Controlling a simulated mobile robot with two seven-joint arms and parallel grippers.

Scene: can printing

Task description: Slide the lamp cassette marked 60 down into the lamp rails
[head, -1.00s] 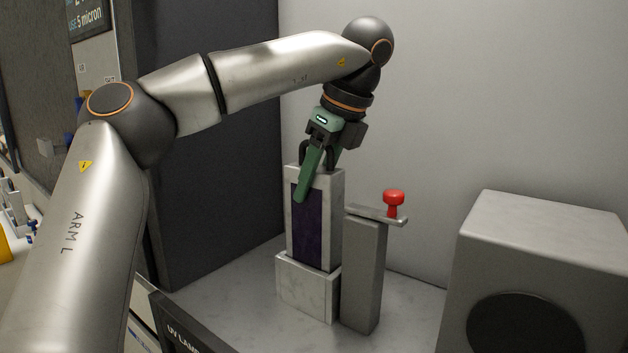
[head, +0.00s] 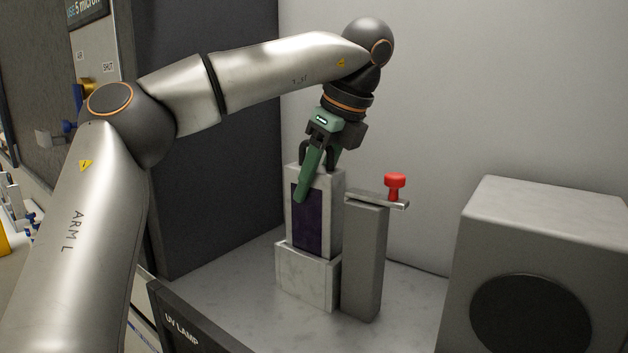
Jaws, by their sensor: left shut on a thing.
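The lamp cassette (head: 297,233) is a pale upright block with a dark purple window and a black handle on top. No number can be read on it. Its lower end is inside a pale marbled base (head: 305,276), which hides that end; the rails themselves cannot be made out. My left gripper (head: 308,190) has green fingers and reaches down from above. It is shut at the cassette's handle, and its fingers hide part of the cassette's top and front. My right gripper is not in view.
A grey post (head: 363,260) with a plate and a red knob (head: 395,186) stands close at the right of the cassette. A big grey box (head: 545,240) with a dark round opening is further right. A dark panel (head: 213,140) rises behind left. A UV LAMP label (head: 183,329) is in front.

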